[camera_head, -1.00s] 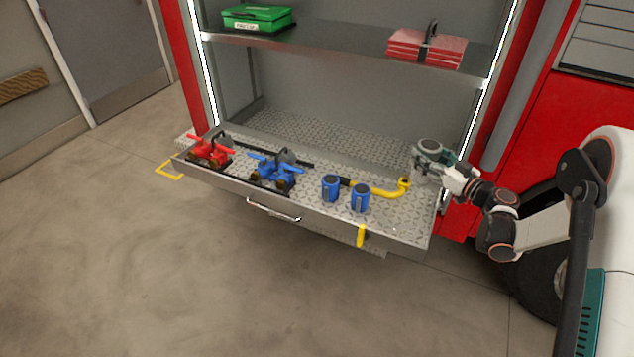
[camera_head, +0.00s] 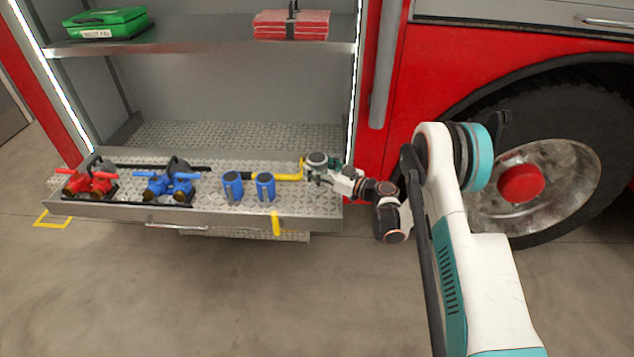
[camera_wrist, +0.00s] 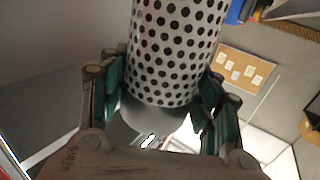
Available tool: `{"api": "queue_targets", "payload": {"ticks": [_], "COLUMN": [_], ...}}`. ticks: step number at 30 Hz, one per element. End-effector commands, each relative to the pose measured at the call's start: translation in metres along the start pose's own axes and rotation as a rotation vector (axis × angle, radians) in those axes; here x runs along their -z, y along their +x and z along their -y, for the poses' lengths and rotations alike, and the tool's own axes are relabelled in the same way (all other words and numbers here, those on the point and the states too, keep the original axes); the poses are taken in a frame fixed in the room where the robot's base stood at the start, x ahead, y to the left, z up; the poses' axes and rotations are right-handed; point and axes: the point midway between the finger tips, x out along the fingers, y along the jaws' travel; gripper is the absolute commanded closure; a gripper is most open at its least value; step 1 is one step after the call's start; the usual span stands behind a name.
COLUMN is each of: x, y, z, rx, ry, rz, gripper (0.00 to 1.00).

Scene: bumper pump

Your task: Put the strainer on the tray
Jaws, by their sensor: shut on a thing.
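The strainer is a pale cylinder full of round dark holes (camera_wrist: 175,50), large in the wrist view. My gripper (camera_wrist: 160,92) is shut on it, with a finger on either side of its end. In the head view the strainer's round grey top (camera_head: 317,158) shows at my gripper (camera_head: 326,174), over the right end of the tray. The tray (camera_head: 312,203) is a pulled-out metal tread-plate drawer. I cannot tell whether the strainer touches it; its lower part is hidden by my gripper.
Two blue cylinders (camera_head: 265,187) stand left of my gripper, beside a yellow bent tool (camera_head: 285,177). A blue valve fitting (camera_head: 167,184) and a red one (camera_head: 92,181) sit further left. The shelf (camera_head: 200,46) above holds a green case (camera_head: 106,22) and red folded material (camera_head: 291,25).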

Motion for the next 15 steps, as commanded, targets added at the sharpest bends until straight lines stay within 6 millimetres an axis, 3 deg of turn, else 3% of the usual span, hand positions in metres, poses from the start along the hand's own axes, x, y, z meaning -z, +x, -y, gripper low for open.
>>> {"api": "queue_targets", "payload": {"ticks": [6, 15], "x": [-0.011, -0.048], "y": [0.000, 0.000], "z": [0.000, -0.001], "rx": [0.000, 0.000], "ry": [0.001, 0.001], "rz": [-0.001, -0.001], "gripper": [0.87, 0.87]}}
